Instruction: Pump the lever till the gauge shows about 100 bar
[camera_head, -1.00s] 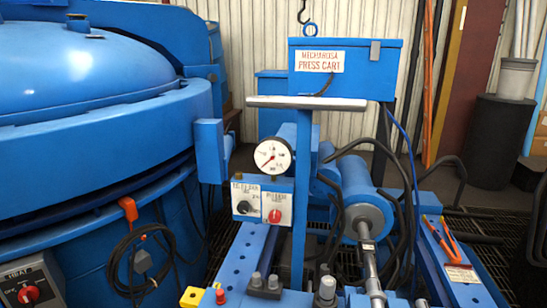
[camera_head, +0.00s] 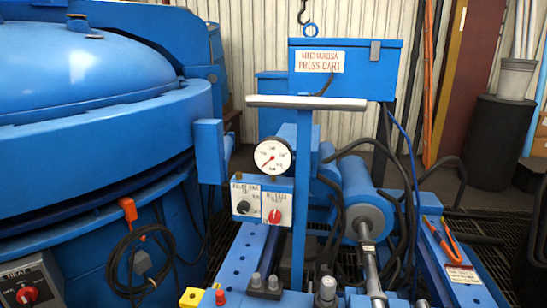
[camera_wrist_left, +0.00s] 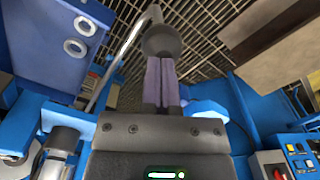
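A blue upright post with a grey crossbar on top, which looks like the lever (camera_head: 305,102), stands at the middle of the head view. The round white gauge (camera_head: 272,156) is just left of it. Its red needle points to the lower left; the numbers are too small to read. My left gripper (camera_wrist_left: 161,68) shows only in the left wrist view. Its two fingers lie side by side with no clear gap. A dark rounded piece (camera_wrist_left: 162,40) is at the fingertips; I cannot tell whether they touch it. My right gripper is in neither view.
Below the gauge is a box with a black knob (camera_head: 242,207) and a red knob (camera_head: 274,216). A large blue round furnace (camera_head: 100,130) fills the left. A blue cylinder (camera_head: 362,195) with hoses is right of the lever. Red-handled pliers (camera_head: 450,243) lie farther right.

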